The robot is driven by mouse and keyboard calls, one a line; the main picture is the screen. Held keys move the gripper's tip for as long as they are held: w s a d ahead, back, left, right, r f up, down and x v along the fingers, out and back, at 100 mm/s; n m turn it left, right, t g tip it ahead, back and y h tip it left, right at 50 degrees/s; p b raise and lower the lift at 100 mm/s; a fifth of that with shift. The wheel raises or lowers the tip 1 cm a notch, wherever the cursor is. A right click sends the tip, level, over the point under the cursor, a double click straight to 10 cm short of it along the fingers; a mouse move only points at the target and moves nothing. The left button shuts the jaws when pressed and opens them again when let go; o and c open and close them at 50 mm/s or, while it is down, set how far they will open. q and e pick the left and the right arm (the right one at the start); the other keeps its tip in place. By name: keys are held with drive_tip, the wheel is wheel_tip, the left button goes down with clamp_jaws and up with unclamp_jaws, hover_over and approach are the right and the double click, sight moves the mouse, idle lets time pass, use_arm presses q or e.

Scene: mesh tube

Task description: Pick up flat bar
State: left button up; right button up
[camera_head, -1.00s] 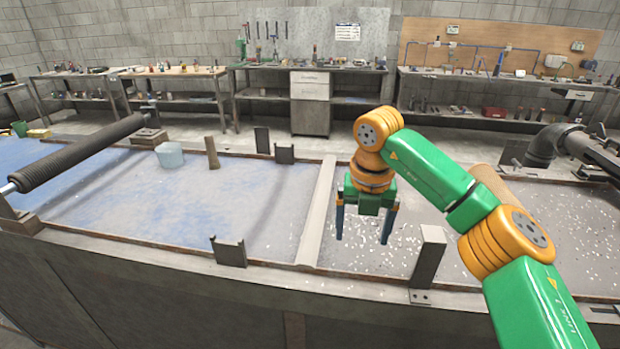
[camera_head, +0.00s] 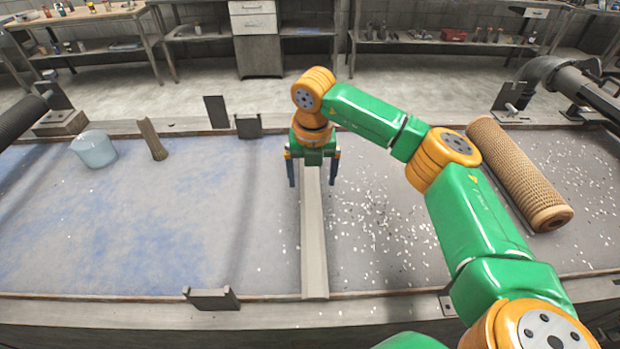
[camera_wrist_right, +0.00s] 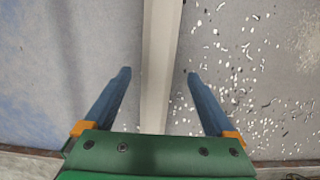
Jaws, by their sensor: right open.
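The flat bar (camera_head: 314,245) is a long pale grey strip lying across the table from its front edge towards the back. In the right wrist view the bar (camera_wrist_right: 160,50) runs between my two blue fingers. My right gripper (camera_head: 312,183) is open, with one fingertip on each side of the bar near its far end. The gripper also shows in the right wrist view (camera_wrist_right: 158,72), with a gap between each finger and the bar. The bar's far end is hidden behind the gripper in the head view. My left gripper is not in view.
A woven mesh tube (camera_head: 517,172) lies to the right, beside my arm. A translucent bucket (camera_head: 94,149) and a brush-like piece (camera_head: 152,139) stand at the left. Metal brackets (camera_head: 211,299) line the table edges. White chips are scattered right of the bar.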

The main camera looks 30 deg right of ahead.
drive_tip(key=shift+w+d+f, duration=0.1)
drive_tip(key=shift+w+f, duration=0.1)
drive_tip(key=shift+f, duration=0.35)
drive_tip(key=shift+w+f, duration=0.25)
drive_tip(key=shift+w, duration=0.1)
drive_tip(key=shift+s+r, duration=0.15)
drive_tip(key=c, duration=1)
clamp_jaws()
